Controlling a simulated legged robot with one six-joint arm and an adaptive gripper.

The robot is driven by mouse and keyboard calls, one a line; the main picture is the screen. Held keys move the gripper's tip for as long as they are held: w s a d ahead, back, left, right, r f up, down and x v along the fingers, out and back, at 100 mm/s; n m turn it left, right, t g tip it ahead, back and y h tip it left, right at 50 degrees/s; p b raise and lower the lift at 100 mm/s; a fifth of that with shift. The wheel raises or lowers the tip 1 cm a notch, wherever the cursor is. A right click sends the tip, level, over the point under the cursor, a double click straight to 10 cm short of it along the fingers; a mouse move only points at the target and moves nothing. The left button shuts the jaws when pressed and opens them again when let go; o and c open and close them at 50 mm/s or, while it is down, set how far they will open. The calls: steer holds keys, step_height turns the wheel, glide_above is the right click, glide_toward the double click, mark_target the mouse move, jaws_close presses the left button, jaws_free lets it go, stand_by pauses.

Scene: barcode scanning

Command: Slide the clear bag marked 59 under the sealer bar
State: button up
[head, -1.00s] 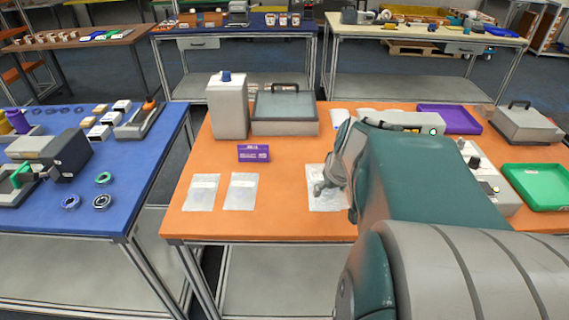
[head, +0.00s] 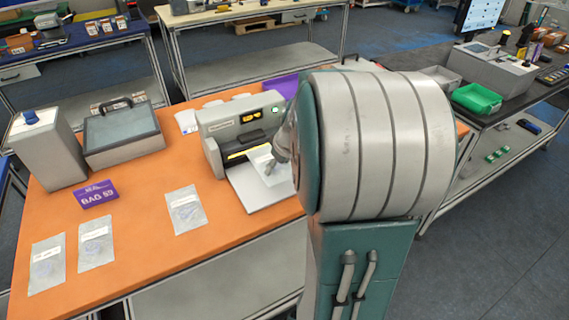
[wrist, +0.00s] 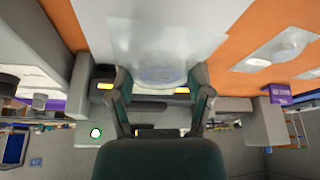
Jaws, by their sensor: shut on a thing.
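My gripper (head: 277,165) is shut on a clear bag (head: 262,158) with a white label; its number is not readable. In the wrist view, the bag (wrist: 155,40) stretches out from between my gripper's two fingers (wrist: 160,95). The grey sealer (head: 220,124) has a dark bar (head: 251,139), a yellow strip and a pale front plate (head: 258,193). The held bag is over this plate, close to the bar; I cannot tell whether any edge is beneath it. A purple sign (head: 97,194) reads "SEAL BAG 59". My arm hides the sealer's right side.
Several flat clear bags lie on the orange table: one near the sealer (head: 186,210), others at the left (head: 96,242) (head: 47,263). A lidded grey box (head: 122,135) and a tall grey container (head: 47,150) stand behind the sign. Bare tabletop lies between bags and sealer.

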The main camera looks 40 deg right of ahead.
mark_target(275, 188)
steer(key=shift+f, duration=0.1)
steer(key=shift+a+f, duration=0.45)
steer(key=shift+f, duration=0.15)
steer(key=shift+d+f, duration=0.3)
steer(key=shift+f, duration=0.5)
steer(key=shift+d+f, duration=0.25)
steer(key=shift+f, duration=0.5)
steer(key=shift+a+f, duration=0.3)
steer(key=shift+f, duration=0.5)
steer(key=shift+w, duration=0.5)
steer(key=shift+w+d+f, duration=0.1)
steer(key=shift+w+d, duration=0.2)
steer(key=shift+w, duration=0.3)
steer(key=shift+w+d+f, duration=0.1)
steer(key=shift+w+d, duration=0.15)
steer(key=shift+w, duration=0.3)
steer(key=shift+w+d, duration=0.2)
steer(key=shift+w, duration=1.15)
